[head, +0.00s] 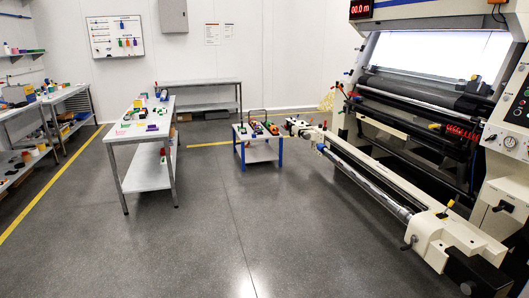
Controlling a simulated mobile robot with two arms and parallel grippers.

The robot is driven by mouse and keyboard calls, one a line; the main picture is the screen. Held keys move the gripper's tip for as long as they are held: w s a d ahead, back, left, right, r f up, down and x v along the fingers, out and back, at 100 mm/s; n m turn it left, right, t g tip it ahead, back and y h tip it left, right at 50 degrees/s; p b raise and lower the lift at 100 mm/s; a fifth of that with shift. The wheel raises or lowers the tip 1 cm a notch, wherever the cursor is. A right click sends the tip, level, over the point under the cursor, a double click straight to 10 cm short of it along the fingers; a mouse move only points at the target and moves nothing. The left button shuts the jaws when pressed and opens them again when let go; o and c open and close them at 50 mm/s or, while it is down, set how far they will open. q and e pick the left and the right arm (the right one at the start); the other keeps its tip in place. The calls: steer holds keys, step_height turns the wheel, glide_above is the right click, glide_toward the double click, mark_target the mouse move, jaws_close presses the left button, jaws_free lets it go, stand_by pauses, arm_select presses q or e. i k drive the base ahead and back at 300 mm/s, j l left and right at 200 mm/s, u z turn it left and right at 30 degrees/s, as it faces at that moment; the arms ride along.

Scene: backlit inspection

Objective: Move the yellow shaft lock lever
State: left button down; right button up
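A small lever with a yellow handle (450,204) and a dark base stands tilted on top of the cream end block (455,240) of the machine, at the lower right of the head view. The block sits at the near end of a long metal shaft (375,192). A black-knobbed crank (408,243) is on the block's left side. Another small yellow part (434,126) sits further back on the machine. Neither of my grippers shows in the head view.
The large inspection machine (400,178) with a lit panel (440,55) fills the right side. A small blue-legged cart (258,152) stands left of its far end. A white worktable (150,177) stands left of centre. The grey floor (290,235) in front is clear.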

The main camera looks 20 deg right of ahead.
mark_target(451, 203)
steer(key=i+l+z, duration=0.15)
steer(key=i+z, duration=0.75)
steer(key=i+j+z, duration=0.15)
steer(key=i+z, duration=0.25)
steer(key=i+j+z, duration=0.45)
steer(key=i+l, duration=0.1)
